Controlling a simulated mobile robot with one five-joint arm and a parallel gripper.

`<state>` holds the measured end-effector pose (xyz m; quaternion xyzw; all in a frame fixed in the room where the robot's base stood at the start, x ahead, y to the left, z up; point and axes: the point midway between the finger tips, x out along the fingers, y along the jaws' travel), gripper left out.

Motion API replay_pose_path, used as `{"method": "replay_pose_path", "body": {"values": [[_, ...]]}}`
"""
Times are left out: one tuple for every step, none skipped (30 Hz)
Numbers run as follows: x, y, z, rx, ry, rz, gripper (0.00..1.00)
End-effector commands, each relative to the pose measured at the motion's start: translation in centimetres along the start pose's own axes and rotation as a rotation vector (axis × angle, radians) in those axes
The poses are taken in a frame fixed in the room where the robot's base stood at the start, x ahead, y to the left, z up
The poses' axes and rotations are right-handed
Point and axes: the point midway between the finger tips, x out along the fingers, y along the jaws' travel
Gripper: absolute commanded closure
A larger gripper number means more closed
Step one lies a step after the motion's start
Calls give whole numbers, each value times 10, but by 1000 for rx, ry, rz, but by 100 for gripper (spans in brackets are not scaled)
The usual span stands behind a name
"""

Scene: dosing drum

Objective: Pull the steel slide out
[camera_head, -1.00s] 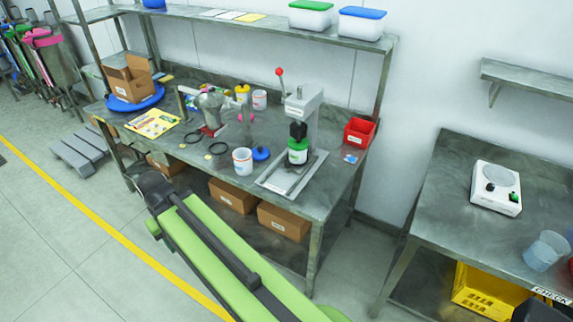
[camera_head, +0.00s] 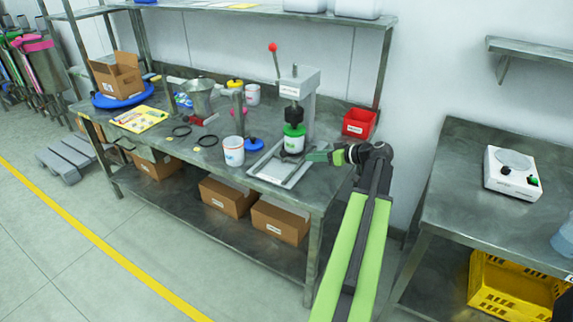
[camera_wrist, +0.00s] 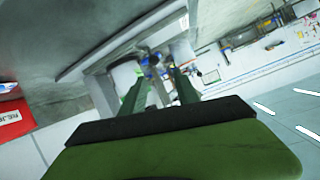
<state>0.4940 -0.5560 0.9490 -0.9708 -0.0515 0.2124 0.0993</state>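A bench press with a red-knobbed lever and a grey head (camera_head: 298,84) stands on the steel bench. A white jar with a green band (camera_head: 293,140) sits under its black ram. A flat steel frame with rails (camera_head: 276,176) lies at the press's foot and extends towards the front edge; I take this to be the steel slide, though its parts are hard to tell apart. My gripper (camera_head: 311,156) is low, just right of the jar. In the wrist view its two green fingers (camera_wrist: 160,80) stand apart, with nothing clearly between them. Whether they touch the frame cannot be told.
A white cup (camera_head: 233,151) and a blue knobbed disc (camera_head: 254,145) stand left of the frame. A red bin (camera_head: 359,123) is behind my wrist. A hopper (camera_head: 200,97) stands further left. A second table with a white scale (camera_head: 512,172) is at the right.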

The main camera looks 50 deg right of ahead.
Motion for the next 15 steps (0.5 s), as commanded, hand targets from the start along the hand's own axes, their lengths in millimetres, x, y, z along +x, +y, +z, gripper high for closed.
{"method": "replay_pose_path", "body": {"values": [[-9,10,3,-7,21,15,63],[-13,13,2,-12,30,20,63],[-16,15,1,-14,37,24,63],[-17,16,0,-16,40,25,63],[-17,16,0,-17,40,25,63],[-16,15,0,-17,40,24,63],[-14,15,0,-17,39,24,63],[-12,15,0,-17,39,23,63],[-7,15,1,-17,38,22,63],[-2,15,1,-18,37,21,63],[4,15,2,-18,37,20,63],[12,16,2,-18,37,21,63],[20,16,2,-18,37,20,63],[28,16,2,-18,36,19,63],[38,17,2,-18,36,20,63]]}}
